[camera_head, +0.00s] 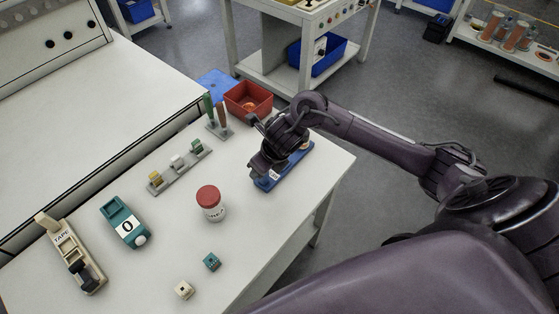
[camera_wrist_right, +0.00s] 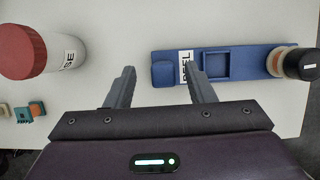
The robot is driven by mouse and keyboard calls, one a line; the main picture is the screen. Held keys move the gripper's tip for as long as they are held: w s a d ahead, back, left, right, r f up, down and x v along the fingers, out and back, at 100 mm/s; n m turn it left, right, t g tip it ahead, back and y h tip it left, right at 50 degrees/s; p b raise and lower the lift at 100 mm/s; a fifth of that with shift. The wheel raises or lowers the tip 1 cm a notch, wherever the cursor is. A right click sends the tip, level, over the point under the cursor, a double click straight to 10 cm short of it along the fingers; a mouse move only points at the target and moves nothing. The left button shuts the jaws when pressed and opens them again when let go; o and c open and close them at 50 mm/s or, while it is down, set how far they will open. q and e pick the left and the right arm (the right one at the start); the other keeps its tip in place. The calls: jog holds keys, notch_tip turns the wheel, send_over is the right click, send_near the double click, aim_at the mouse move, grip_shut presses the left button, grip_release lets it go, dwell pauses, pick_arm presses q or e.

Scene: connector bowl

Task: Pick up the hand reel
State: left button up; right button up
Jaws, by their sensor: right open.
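The hand reel is a long blue holder (camera_wrist_right: 237,60) with a white label reading REEL and a pale spool with a black knob (camera_wrist_right: 305,64) at its right end in the wrist view. In the head view the blue holder (camera_head: 300,160) lies near the table's right edge, partly hidden by my right gripper. My right gripper (camera_wrist_right: 160,75) is open and empty. Its fingers point at the label end of the reel, with the blue end block showing between the fingertips in the wrist view. I cannot tell how high they are. My left gripper is not in view.
A red-lidded jar (camera_head: 210,204) stands left of the reel. A red bin (camera_head: 248,98), a tool stand (camera_head: 218,128) and a grey connector strip (camera_head: 178,166) are behind. A teal device (camera_head: 125,221), tape dispenser (camera_head: 70,255) and small teal (camera_head: 211,261) and cream (camera_head: 184,290) blocks lie left.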

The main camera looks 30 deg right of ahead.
jog(key=shift+f, duration=0.7)
jog(key=x, duration=0.4)
jog(key=shift+d+f+p, duration=0.2)
jog(key=shift+p, duration=0.2)
jog(key=shift+s, duration=0.1)
jog(key=shift+c, duration=0.4)
jog(key=shift+r, duration=0.1)
grip_shut()
